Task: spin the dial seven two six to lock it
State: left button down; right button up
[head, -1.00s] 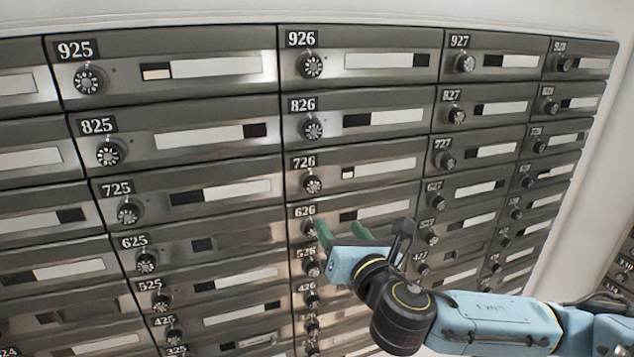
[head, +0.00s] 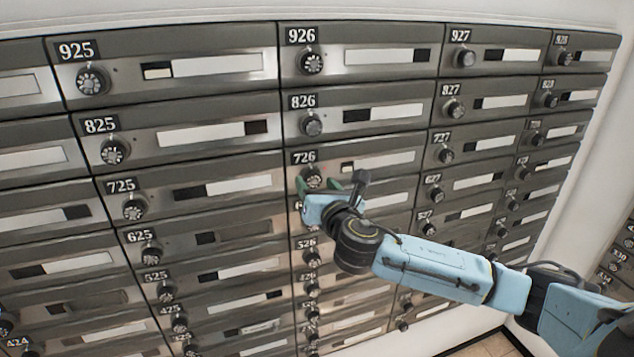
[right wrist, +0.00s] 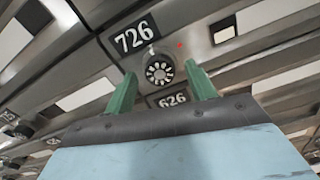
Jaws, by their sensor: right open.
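The 726 dial (head: 312,174) is a round dark knob with a pale spoked face, under the 726 number plate (head: 304,157). My right gripper (head: 317,186) is open just below and in front of it, its green fingers pointing up at the door. In the right wrist view the same dial (right wrist: 159,69) shows between the two green fingertips of the open gripper (right wrist: 160,74). I see no clear contact between fingers and dial. The dial's exact setting is too small to read. My left gripper is out of view.
Rows of similar mailboxes surround it. The 826 dial (head: 312,125) is above and the 725 dial (head: 133,208) to the left. The 626 plate (right wrist: 172,98) sits just below the dial. My right arm covers part of the lower boxes.

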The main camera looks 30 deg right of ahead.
jog(key=shift+w, duration=0.2)
jog(key=c, duration=1)
jog(key=shift+m, duration=0.4)
